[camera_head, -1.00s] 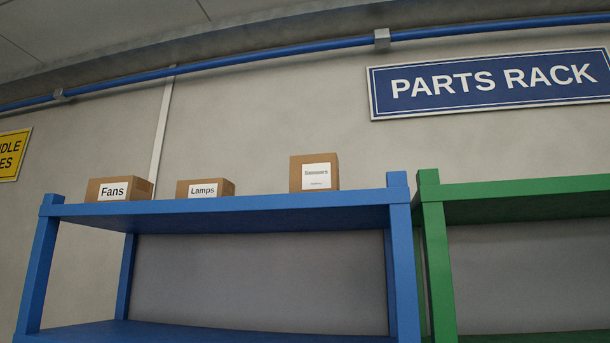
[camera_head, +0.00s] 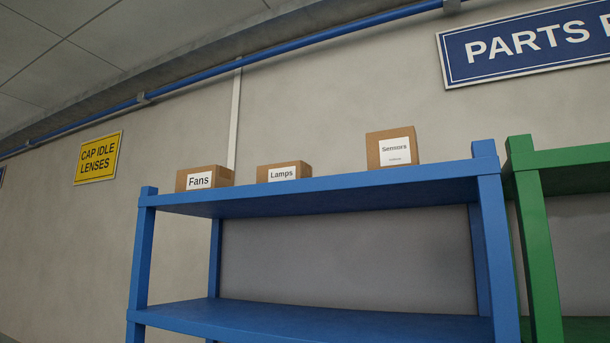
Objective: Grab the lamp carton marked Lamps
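The lamp carton (camera_head: 297,168) is a small brown box with a white label reading Lamps. It sits upright on the top shelf of the blue rack (camera_head: 330,197), near the front edge. It stands between the Fans carton (camera_head: 215,175) on its left and the Sensors carton (camera_head: 391,147) on its right, with gaps on both sides. Neither of my grippers shows in the head view.
A green rack (camera_head: 540,240) stands close to the right of the blue rack. The blue rack's lower shelf (camera_head: 320,318) looks empty where it shows. A yellow sign (camera_head: 98,158) and a blue sign (camera_head: 530,45) hang on the wall behind.

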